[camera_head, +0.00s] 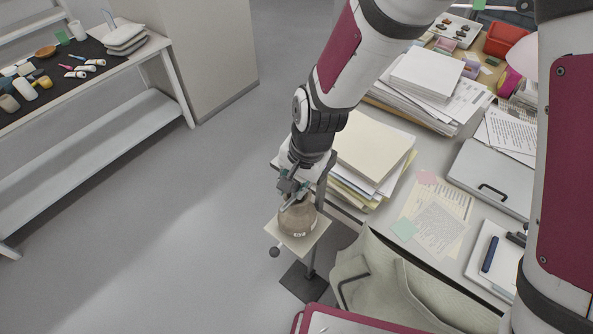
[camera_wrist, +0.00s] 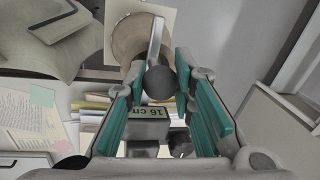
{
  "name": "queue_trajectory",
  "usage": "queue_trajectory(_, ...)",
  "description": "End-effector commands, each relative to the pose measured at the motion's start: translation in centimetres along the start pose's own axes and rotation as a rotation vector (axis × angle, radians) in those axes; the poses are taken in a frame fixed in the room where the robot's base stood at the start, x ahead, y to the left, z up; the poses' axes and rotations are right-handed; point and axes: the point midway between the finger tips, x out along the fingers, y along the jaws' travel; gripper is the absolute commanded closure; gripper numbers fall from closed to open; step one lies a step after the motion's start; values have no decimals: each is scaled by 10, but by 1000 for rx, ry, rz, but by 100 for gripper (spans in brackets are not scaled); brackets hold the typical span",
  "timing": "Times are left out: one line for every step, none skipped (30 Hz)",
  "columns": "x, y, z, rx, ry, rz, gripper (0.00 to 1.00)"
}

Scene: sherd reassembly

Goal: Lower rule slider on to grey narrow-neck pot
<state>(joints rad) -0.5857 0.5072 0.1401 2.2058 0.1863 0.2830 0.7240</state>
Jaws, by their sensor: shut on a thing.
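The grey-brown pot (camera_head: 297,221) stands upright on a pale square plate (camera_head: 318,235), with a small white label on its side. It also shows at the top of the wrist view (camera_wrist: 128,42), partly hidden. My gripper (camera_head: 289,192) is just above the pot, pointing down. In the wrist view its teal-padded fingers (camera_wrist: 160,76) are shut on the rule slider, which has a dark round knob (camera_wrist: 160,84) and a pale metal arm (camera_wrist: 155,43) reaching over the pot. A grey block marked "16 cm" (camera_wrist: 147,113) shows between the fingers. I cannot tell whether the arm touches the pot.
A dark upright post (camera_head: 325,180) rises beside the pot, with a dark base (camera_head: 303,285) below. A paper stack (camera_head: 370,150) on the desk is close at right. A draped chair (camera_head: 400,290) is in front. The floor at left is clear up to a shelf (camera_head: 90,150).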

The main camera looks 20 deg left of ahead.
Motion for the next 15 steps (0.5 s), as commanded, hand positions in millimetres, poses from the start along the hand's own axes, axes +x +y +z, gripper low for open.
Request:
queue_trajectory(2, 1, -1, 1, 0, 1, 100)
queue_trajectory(2, 1, 0, 1, 0, 1, 100)
queue_trajectory(2, 1, 0, 1, 0, 2, 100)
queue_trajectory(2, 1, 0, 1, -1, 2, 100)
queue_trajectory(2, 1, 0, 1, -1, 2, 100)
queue_trajectory(2, 1, 0, 1, -1, 2, 73)
queue_trajectory(2, 1, 0, 1, -1, 2, 66)
queue_trajectory(2, 1, 0, 1, -1, 3, 59)
queue_trajectory(2, 1, 0, 1, -1, 2, 56)
queue_trajectory(2, 1, 0, 1, -1, 2, 56)
queue_trajectory(2, 1, 0, 1, -1, 2, 56)
queue_trajectory(1, 1, 0, 1, -1, 2, 56)
queue_trajectory(1, 1, 0, 1, -1, 2, 56)
queue_trajectory(1, 1, 0, 1, -1, 2, 56)
queue_trajectory(1, 1, 0, 1, -1, 2, 56)
